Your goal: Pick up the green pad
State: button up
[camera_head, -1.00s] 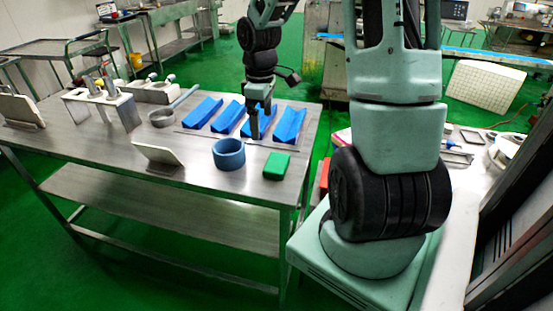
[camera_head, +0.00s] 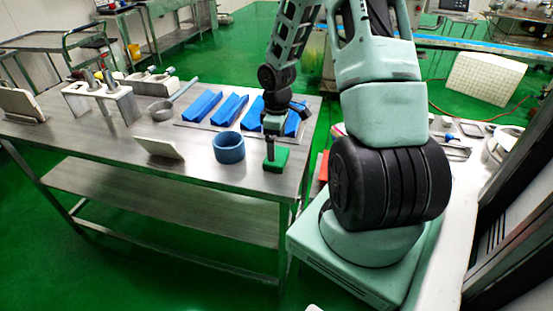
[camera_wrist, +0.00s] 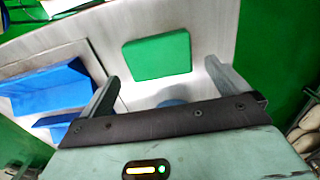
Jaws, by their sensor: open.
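The green pad (camera_head: 277,161) lies on the steel table near its right front corner. In the wrist view the pad (camera_wrist: 157,57) lies flat ahead of my fingertips, between their lines. My gripper (camera_head: 270,154) is above the pad and points down at it. In the wrist view my gripper (camera_wrist: 162,78) is open, with its two fingers wide apart and nothing between them. Whether the fingertips touch the pad cannot be told from the head view.
A blue ring-shaped cup (camera_head: 229,148) stands just left of the pad. Several blue V-shaped holders (camera_head: 230,109) lie behind on the steel table (camera_head: 125,145). The table's right edge is close to the pad.

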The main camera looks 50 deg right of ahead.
jog(key=shift+w+d+f+p, duration=0.1)
jog(key=shift+f+p, duration=0.15)
jog(key=shift+f, duration=1.1)
jog(key=shift+w+f+p, duration=0.1)
jog(key=shift+f+p, duration=0.1)
jog(key=shift+f, duration=1.1)
jog(key=c, duration=0.7)
notch_tip(320, 180, up, 10)
jog(key=shift+o, duration=0.4)
